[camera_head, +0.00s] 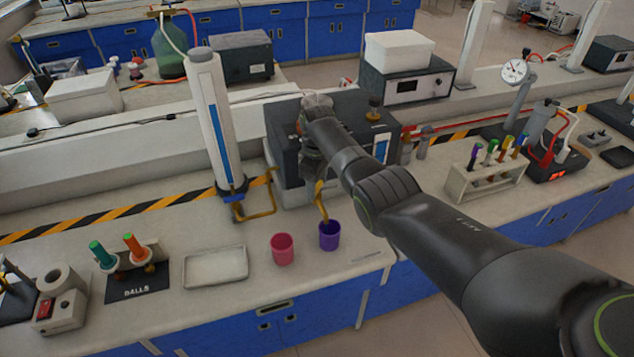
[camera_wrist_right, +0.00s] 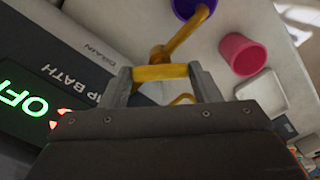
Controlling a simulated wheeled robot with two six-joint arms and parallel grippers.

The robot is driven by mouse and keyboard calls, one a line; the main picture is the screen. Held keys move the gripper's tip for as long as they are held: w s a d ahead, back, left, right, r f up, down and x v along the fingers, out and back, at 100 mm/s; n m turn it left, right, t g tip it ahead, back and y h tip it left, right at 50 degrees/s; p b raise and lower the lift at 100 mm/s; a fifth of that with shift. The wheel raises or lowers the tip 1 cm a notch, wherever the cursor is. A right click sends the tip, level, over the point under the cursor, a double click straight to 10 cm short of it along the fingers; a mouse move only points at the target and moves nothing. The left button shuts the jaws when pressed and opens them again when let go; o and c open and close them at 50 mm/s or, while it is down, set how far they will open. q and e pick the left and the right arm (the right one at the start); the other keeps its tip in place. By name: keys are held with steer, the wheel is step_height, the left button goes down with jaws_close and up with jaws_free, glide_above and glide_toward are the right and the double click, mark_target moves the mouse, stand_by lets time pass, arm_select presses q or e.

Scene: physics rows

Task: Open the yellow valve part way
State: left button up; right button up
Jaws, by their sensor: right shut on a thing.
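My right gripper (camera_head: 312,168) reaches down in front of the dark bath box (camera_head: 283,128). In the right wrist view, its two fingers (camera_wrist_right: 162,74) are on either side of the yellow valve handle (camera_wrist_right: 160,72), shut on it. The handle lies crosswise between the fingertips. A yellow spout (camera_wrist_right: 188,33) runs from the valve to the purple cup (camera_wrist_right: 185,8). In the head view the spout (camera_head: 321,203) ends over the purple cup (camera_head: 330,237), and the gripper mostly hides the handle. No liquid stream is visible. My left gripper is not in view.
A pink cup (camera_head: 282,249) stands left of the purple one. A white tray (camera_head: 216,267) lies further left. A tall white column (camera_head: 213,122) with another yellow pipe (camera_head: 258,208) stands left of the bath. A test tube rack (camera_head: 486,180) is right of my arm.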

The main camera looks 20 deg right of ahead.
mark_target(317, 185)
steer(key=o, duration=1)
steer(key=shift+r+b, duration=0.55)
steer(key=shift+r, duration=8.25)
